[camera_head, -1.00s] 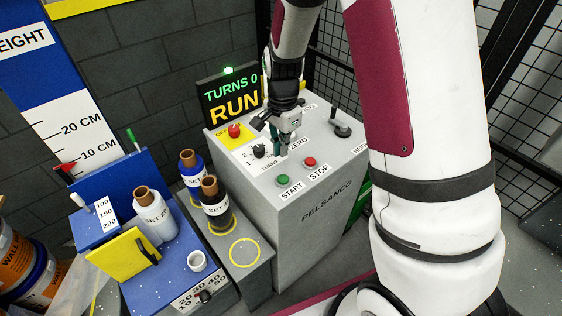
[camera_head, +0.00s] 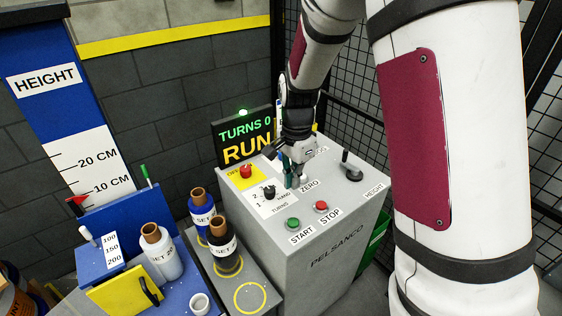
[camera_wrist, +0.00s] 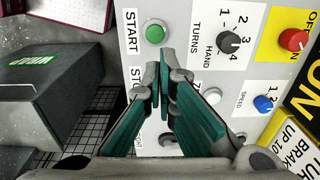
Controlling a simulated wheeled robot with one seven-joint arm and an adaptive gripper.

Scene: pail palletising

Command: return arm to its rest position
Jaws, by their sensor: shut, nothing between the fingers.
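My gripper (camera_head: 292,182) hangs over the top of the grey PELSANCO control box, just left of the ZERO label (camera_head: 310,186). Its two green-padded fingers show in the wrist view (camera_wrist: 157,80) with the tips together and nothing between them. They appear above the panel, in front of the STOP area, which they partly hide; I cannot tell the exact gap. My arm comes down from the top of the head view.
The panel holds a green START button (camera_head: 293,223), a red STOP button (camera_head: 321,206), a black lever (camera_head: 347,166) and a RUN display (camera_head: 245,140). SET bottles (camera_head: 160,255) stand left. A black mesh fence (camera_head: 360,120) stands close behind.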

